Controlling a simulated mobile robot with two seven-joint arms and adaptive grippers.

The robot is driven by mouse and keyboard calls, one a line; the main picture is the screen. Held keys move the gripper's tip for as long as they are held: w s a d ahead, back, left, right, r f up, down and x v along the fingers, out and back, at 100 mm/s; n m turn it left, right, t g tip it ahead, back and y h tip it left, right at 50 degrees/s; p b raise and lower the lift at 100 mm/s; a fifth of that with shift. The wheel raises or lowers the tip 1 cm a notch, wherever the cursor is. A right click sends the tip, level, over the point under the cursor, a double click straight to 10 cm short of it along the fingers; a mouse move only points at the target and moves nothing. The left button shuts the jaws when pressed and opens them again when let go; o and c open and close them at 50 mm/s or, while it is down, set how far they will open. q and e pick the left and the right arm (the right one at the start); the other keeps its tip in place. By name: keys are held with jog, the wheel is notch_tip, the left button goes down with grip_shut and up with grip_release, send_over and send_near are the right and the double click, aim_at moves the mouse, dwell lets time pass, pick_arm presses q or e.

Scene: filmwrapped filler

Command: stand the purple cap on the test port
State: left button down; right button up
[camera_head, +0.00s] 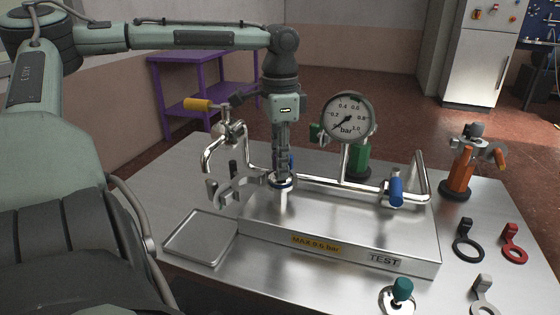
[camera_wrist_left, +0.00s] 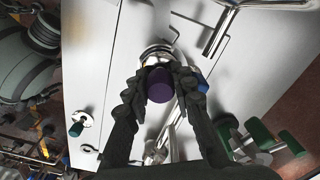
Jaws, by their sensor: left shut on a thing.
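My left gripper (camera_head: 283,172) comes straight down over the metal fixture in the head view. It is shut on the purple cap (camera_wrist_left: 160,86), which shows between the fingers in the left wrist view (camera_wrist_left: 160,97). The fingers mostly hide the cap in the head view. A round silver port with rings (camera_head: 283,184) lies right below the fingertips. It also shows just beyond the cap in the left wrist view (camera_wrist_left: 156,52). I cannot tell whether the cap touches it. My right gripper is not in view.
A pressure gauge (camera_head: 347,117) and pipes with a blue handle (camera_head: 396,188) stand to the right. A grey open clamp (camera_head: 232,189) is close on the left. An empty tray (camera_head: 200,237) lies front left. A green-knobbed fitting (camera_head: 402,290) stands in front.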

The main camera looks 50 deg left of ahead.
pick_arm(q)
jog(key=shift+f, duration=0.2)
dwell(0.4)
jog(key=c, duration=1.2)
grip_release()
notch_tip(320, 180, up, 12)
